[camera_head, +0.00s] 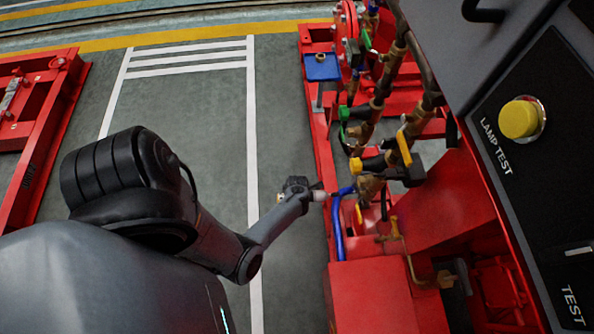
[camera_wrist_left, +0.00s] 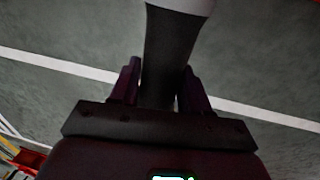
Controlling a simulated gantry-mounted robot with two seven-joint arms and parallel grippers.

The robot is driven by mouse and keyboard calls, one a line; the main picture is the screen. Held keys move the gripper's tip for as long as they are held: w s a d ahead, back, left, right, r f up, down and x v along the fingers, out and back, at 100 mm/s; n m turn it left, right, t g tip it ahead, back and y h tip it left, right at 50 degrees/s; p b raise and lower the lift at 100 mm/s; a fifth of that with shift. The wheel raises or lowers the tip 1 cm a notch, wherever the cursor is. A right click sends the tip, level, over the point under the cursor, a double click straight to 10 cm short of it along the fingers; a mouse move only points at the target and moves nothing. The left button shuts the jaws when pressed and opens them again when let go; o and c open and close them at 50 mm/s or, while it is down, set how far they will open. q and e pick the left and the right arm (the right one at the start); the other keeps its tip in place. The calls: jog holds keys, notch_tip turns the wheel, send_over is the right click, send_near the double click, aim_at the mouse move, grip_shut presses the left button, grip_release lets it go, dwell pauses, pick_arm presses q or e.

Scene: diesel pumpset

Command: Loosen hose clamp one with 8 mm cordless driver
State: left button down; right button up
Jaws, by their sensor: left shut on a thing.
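My left gripper (camera_head: 297,189) comes in from the left in the head view and is small and dark there. In the left wrist view the gripper (camera_wrist_left: 158,78) is shut on a dark, thick tool, taken as the cordless driver (camera_wrist_left: 170,45), with a pale grey end at the top edge. In the head view the driver's pale end (camera_head: 319,195) points right, close to the blue hose (camera_head: 338,225) on the red frame; I cannot tell if they touch. Hose clamp one is too small to make out. My right gripper is not in view.
Brass valves with a yellow handle (camera_head: 404,148) stand right of the gripper on the red skid (camera_head: 370,295). A black panel with a yellow lamp-test button (camera_head: 519,119) fills the right.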

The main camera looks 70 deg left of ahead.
aim_at(313, 195)
pick_arm(q)
jog(key=shift+w+d+r+b, duration=0.1)
jog(key=shift+w+d+b, duration=0.1)
jog(key=shift+w, duration=0.6)
jog(key=shift+w+d+f+b, duration=0.1)
jog(key=shift+w+d+b, duration=0.15)
jog(key=shift+w, duration=0.6)
jog(key=shift+w+d+r+b, duration=0.1)
jog(key=shift+w+d+b, duration=0.1)
jog(key=shift+w, duration=0.6)
jog(key=shift+a+r+p, duration=0.1)
jog(key=shift+r+p, duration=0.1)
jog(key=shift+p, duration=0.2)
jog(key=shift+w+d, duration=0.2)
jog(key=shift+w, duration=0.45)
dwell(4.4)
